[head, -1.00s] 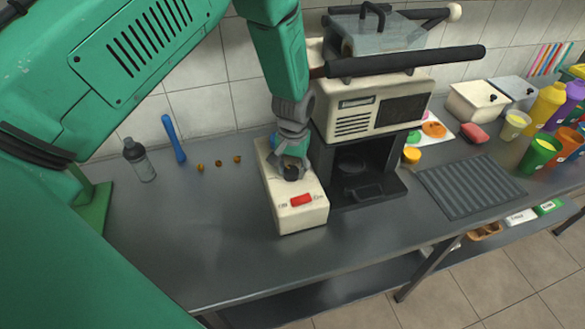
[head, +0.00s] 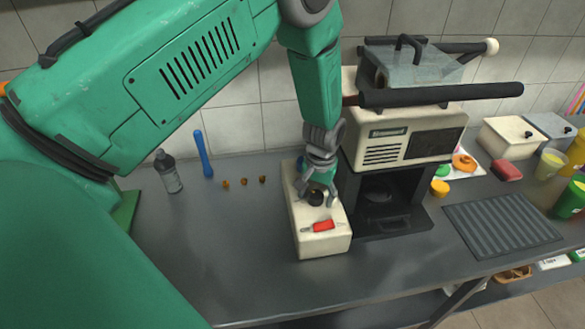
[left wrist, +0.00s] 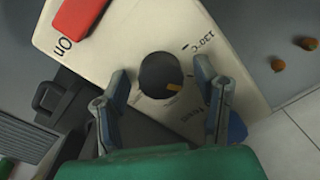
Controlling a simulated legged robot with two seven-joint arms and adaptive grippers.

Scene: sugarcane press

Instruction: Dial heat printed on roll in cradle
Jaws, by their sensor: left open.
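The cream control box (head: 310,248) stands left of the press. Its round black dial (head: 315,198) is on top, and it also shows in the left wrist view (left wrist: 158,72) with an orange pointer mark at its lower right. A "130°C" label and another, hard-to-read label are printed beside it. A red switch (head: 323,226) sits nearer the front, by "On" in the left wrist view. My left gripper (head: 317,200) is open over the dial, its fingers (left wrist: 162,100) apart on either side and not closed on it. My right gripper is not in view. I cannot make out a printed roll or cradle.
The cream press (head: 408,138) stands right of the box, its long black handle (head: 440,96) reaching right. A ribbed dark mat (head: 502,224) lies further right. A grey bottle (head: 168,172), blue tool (head: 203,155) and small brown bits (head: 243,182) are behind left. The front counter is clear.

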